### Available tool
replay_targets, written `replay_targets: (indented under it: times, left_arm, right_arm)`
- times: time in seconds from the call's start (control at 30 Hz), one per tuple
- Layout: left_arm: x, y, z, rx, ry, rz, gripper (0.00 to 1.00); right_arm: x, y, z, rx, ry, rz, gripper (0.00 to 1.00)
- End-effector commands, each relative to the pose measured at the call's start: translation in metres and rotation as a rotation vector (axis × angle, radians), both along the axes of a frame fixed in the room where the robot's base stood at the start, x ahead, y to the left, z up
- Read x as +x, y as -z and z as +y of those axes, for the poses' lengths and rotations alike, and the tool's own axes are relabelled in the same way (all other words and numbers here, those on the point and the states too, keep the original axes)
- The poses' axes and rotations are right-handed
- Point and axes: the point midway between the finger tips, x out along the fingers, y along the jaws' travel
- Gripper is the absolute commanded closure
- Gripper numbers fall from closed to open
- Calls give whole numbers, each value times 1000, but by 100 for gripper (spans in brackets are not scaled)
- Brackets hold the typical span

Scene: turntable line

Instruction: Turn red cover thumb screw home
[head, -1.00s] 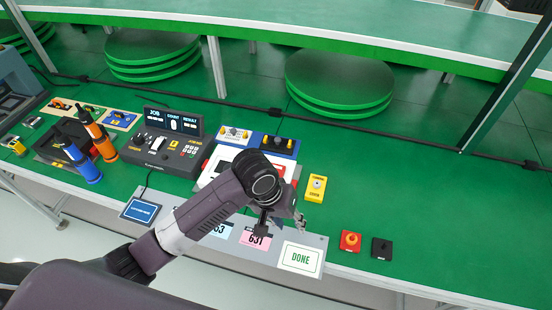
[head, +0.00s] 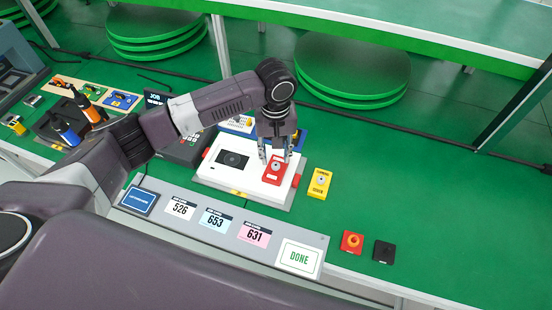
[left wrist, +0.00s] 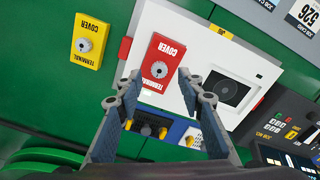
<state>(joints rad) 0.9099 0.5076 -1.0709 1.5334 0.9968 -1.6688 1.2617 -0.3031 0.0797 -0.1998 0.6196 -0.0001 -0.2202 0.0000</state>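The red terminal cover (head: 273,177) sits on the right part of the white unit (head: 217,173). Its round grey thumb screw (left wrist: 159,69) shows in the middle of the cover in the left wrist view. The screw's exact seating cannot be told. My left gripper (head: 275,157) is above the far end of the red cover, pointing down. My right gripper is in neither view.
A yellow terminal cover (head: 319,184) lies on the green table right of the white unit. Number cards and a DONE plate (head: 299,257) line the front edge. The table's right side is clear.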

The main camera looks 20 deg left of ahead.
Motion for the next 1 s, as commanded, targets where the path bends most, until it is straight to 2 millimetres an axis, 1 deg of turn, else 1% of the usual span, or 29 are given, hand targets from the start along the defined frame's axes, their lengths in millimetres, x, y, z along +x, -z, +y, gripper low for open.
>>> replay_targets:
  times: [0.03, 0.1, 0.23, 0.37, 0.57, 0.87, 0.9, 1.0]
  left_arm:
    - [-1, 8, 0, 1, 1, 3, 65]
    - [-1, 17, 0, 1, 1, 2, 65]
    - [0, 29, 0, 0, 2, -1, 65]
    - [0, 34, -1, 0, 3, -1, 65]
    - [0, 34, 0, -1, 3, -1, 65]
    - [0, 34, 0, -1, 3, -1, 98]
    - [0, 34, 0, -1, 3, -1, 100]
    - [0, 34, 0, -1, 4, -1, 100]
  right_arm:
    - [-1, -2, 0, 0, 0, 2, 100]
    - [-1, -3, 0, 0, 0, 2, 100]
    - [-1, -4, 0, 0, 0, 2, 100]
    - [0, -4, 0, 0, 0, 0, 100]
    - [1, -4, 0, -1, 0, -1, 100]
    - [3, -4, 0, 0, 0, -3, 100]
    - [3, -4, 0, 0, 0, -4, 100]
    - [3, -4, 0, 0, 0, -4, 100]
